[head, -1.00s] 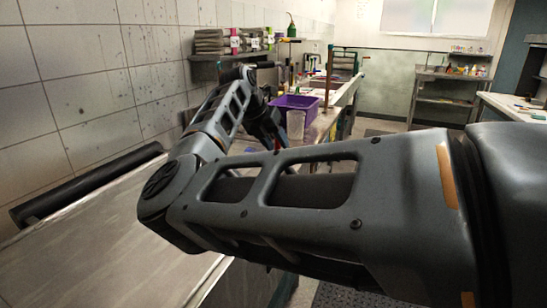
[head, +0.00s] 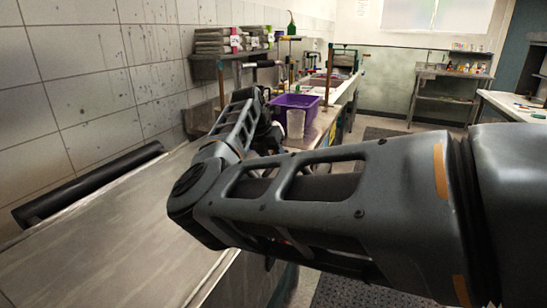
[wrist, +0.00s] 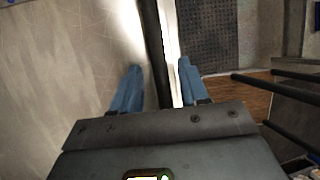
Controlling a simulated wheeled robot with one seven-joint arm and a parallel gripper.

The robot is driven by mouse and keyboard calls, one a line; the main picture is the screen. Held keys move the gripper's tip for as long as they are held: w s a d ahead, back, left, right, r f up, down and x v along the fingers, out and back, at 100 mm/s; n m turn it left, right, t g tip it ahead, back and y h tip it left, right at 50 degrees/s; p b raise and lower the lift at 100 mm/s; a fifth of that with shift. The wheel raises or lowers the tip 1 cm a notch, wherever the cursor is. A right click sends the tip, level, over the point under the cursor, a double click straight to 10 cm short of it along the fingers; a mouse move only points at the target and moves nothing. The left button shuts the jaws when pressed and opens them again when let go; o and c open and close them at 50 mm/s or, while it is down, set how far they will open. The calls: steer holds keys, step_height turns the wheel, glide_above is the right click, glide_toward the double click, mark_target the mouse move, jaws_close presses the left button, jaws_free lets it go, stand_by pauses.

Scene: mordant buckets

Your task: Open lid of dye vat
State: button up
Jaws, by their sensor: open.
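The dye vat's broad, flat grey-brown lid (head: 110,235) fills the lower left of the head view and looks closed. What seems to be the same surface (wrist: 60,70) fills the left of the wrist view. My gripper (wrist: 159,65) is open, with its two blue fingers apart. A dark bar (wrist: 152,50), perhaps the lid's handle, runs along the bright edge and shows between the fingers. I cannot tell how far below the fingers it lies or whether they touch it. In the head view my arm covers the vat's front edge, and my fingers cannot be made out.
A black roll-like cylinder (head: 85,188) lies along the tiled wall behind the lid. Beyond my arm, a purple bin (head: 295,105) and a clear container (head: 296,124) stand on the counter. A dark floor mat (wrist: 207,38) lies to the right of the edge.

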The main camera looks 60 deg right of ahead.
steer(key=shift+c, duration=0.3)
jaws_close()
stand_by(0.3)
